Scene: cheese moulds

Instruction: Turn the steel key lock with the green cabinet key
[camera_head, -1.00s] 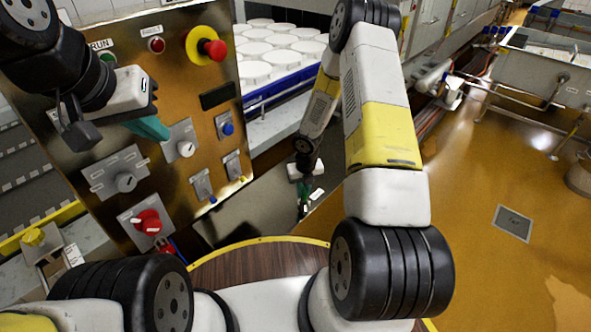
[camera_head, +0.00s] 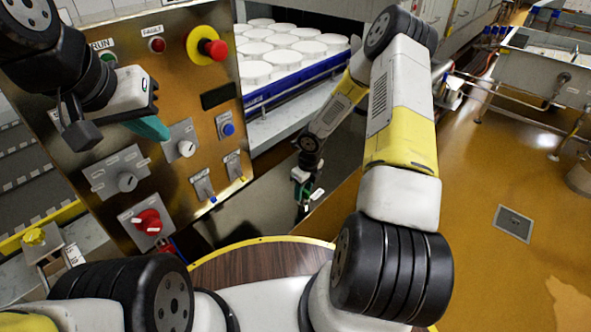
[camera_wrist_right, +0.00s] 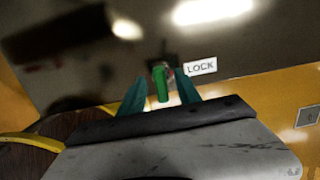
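The green cabinet key (camera_wrist_right: 160,82) stands at a small dark keyed fitting on a dark, shiny panel, beside a white LOCK label (camera_wrist_right: 200,67) in the right wrist view. Whether it is fully seated cannot be made out. My right gripper (camera_wrist_right: 160,92) has its two teal fingers spread on either side of the key, with gaps visible. In the head view, my right gripper (camera_head: 303,201) is low against the dark panel next to the label (camera_head: 317,194). My left gripper (camera_head: 152,127) hangs before the control panel; its finger gap is hard to see.
The control panel (camera_head: 207,140) carries knobs, switches, a red emergency button (camera_head: 214,49) and a red rotary switch (camera_head: 148,222). White moulds sit in a blue tray (camera_head: 290,85) behind. A wooden round top (camera_head: 250,266) lies in front. Open orange floor (camera_head: 480,270) is at right.

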